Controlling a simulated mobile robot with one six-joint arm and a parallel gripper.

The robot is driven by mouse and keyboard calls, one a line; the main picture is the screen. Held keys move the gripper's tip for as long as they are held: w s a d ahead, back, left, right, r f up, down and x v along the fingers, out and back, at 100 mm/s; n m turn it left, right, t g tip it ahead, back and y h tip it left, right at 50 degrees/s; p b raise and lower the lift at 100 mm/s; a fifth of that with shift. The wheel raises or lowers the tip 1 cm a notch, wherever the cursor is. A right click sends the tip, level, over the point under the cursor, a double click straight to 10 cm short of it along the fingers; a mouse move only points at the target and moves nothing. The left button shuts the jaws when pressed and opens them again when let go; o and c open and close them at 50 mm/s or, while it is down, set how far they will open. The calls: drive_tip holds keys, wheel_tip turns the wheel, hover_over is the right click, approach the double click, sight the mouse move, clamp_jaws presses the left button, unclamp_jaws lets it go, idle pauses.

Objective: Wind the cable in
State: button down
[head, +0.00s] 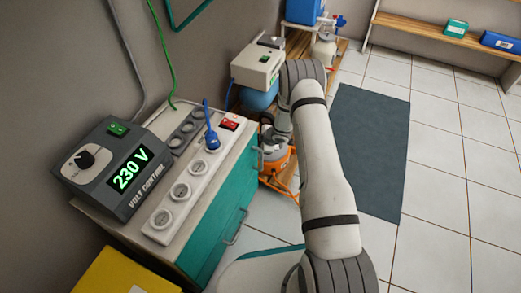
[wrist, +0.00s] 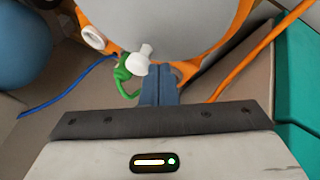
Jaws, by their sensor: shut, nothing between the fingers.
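An orange cable reel (head: 274,160) stands on the floor beyond the teal cabinet, partly hidden behind my arm. In the wrist view its grey drum (wrist: 180,25) and orange frame fill the top. An orange cable (wrist: 262,50) runs from the reel toward the upper right; some also lies by the reel in the head view (head: 280,186). A white knob (wrist: 141,59) projects at the drum's lower edge. My gripper (wrist: 159,72) is shut and empty, its blue-grey fingertips just right of the knob. I cannot tell whether they touch it or the drum.
A green plug-like part (wrist: 122,75) and a blue cable (wrist: 68,90) lie left of my fingers. The teal cabinet (head: 222,225) carries a power strip (head: 188,190) and a voltage control box (head: 113,165). A dark mat (head: 367,150) lies on open tiled floor to the right.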

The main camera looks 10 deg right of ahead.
drive_tip(key=shift+w, duration=0.25)
idle(0.3)
